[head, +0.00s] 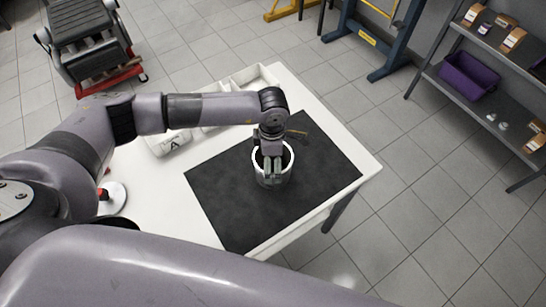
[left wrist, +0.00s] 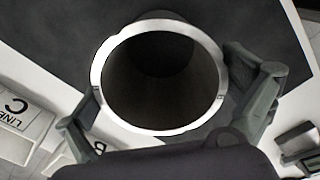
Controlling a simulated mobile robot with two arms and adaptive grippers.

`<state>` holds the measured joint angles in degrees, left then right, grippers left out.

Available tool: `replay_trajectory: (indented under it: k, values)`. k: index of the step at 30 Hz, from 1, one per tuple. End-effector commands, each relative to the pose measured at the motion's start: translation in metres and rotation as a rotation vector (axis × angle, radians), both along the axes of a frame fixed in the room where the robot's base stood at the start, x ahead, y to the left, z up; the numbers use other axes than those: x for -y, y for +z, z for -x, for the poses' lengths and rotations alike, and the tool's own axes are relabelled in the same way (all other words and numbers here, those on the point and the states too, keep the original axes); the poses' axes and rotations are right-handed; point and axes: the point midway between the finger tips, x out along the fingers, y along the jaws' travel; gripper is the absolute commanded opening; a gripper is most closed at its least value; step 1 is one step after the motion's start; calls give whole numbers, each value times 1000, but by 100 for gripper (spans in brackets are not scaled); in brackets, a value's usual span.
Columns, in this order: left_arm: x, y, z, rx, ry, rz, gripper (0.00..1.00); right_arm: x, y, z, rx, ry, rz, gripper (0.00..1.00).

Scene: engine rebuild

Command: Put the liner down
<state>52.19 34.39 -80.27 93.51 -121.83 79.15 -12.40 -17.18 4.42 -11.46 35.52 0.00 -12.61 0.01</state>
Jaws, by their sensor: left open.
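The liner (head: 287,174) is a pale metal cylinder that stands upright on the black mat (head: 225,195), right of the mat's middle. In the left wrist view its bright round rim (left wrist: 160,131) faces the camera and its bore is dark. My left gripper (head: 272,172) is over the liner, pointing down. In the left wrist view the left gripper (left wrist: 165,92) is open, with one finger on each side of the liner. A slim gap shows beside parts of the rim; contact lower down is hidden. My right gripper is out of view.
The white table (head: 150,205) carries pale trays (head: 255,77) along its back and a white labelled box (head: 170,142). A red and white item (head: 112,197) is at the left. A shelf with a purple bin (head: 470,77) stands at right.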

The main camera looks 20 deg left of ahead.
Motion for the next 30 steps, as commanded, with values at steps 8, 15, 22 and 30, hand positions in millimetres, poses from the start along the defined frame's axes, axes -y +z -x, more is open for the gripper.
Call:
replay_trajectory:
  k: [8,15,22,30]
  values:
    - [0,16,-1,4,-1,3,100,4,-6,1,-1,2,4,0]
    - [0,66,-1,7,-2,2,100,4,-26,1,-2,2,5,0]
    - [-1,107,0,3,-1,1,100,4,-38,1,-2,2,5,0]
    - [-1,123,1,1,0,1,100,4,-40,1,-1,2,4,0]
